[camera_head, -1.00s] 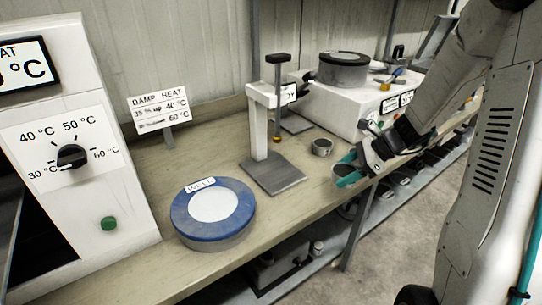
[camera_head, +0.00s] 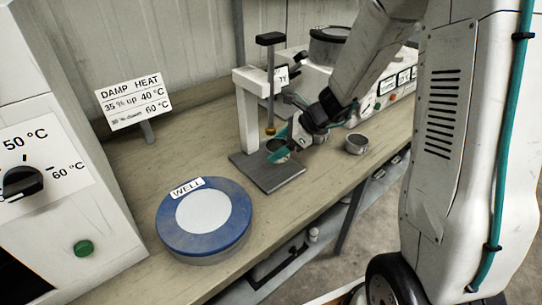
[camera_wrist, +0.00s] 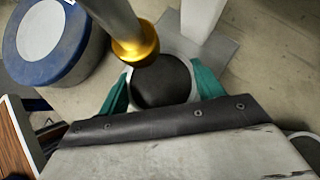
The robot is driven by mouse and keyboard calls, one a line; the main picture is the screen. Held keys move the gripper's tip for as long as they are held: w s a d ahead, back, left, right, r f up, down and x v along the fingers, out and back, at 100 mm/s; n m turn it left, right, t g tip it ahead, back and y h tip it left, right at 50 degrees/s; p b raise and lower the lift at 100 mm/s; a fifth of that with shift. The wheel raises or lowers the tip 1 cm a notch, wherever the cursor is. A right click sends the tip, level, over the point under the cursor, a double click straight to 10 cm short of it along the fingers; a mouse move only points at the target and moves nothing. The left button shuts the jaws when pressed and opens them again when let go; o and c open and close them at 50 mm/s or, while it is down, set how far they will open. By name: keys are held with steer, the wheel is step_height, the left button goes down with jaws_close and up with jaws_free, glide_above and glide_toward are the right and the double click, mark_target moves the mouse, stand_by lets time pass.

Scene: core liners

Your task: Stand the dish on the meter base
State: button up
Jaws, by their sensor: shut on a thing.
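My gripper (camera_head: 284,150) has teal fingers and is shut on a small round dish (camera_head: 276,146). In the wrist view the dish (camera_wrist: 163,84) holds dark material and sits between both fingers. The meter base (camera_head: 262,176) is a flat grey plate under a white post and arm. The dish is over the plate's far right part; whether it touches the plate I cannot tell. The meter's vertical rod (camera_head: 270,85) has a brass tip (camera_wrist: 136,50), which appears above and beside the dish. My gripper partly hides the dish in the head view.
A blue-rimmed round block marked WELL (camera_head: 203,217) stands left of the base. A second grey cup (camera_head: 356,143) stands right of it, near the bench's front edge. A damp heat sign (camera_head: 134,103) and a white dial cabinet (camera_head: 60,190) are at left.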

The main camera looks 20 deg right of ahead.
steer(key=shift+w+a+f, duration=0.1)
steer(key=shift+w+a, duration=0.05)
steer(key=shift+a, duration=0.35)
steer(key=shift+w+a, duration=0.15)
steer(key=shift+a, duration=0.3)
steer(key=shift+f, duration=1.75)
steer(key=shift+f, duration=0.1)
steer(key=o, duration=1.1)
steer(key=shift+o, duration=0.2)
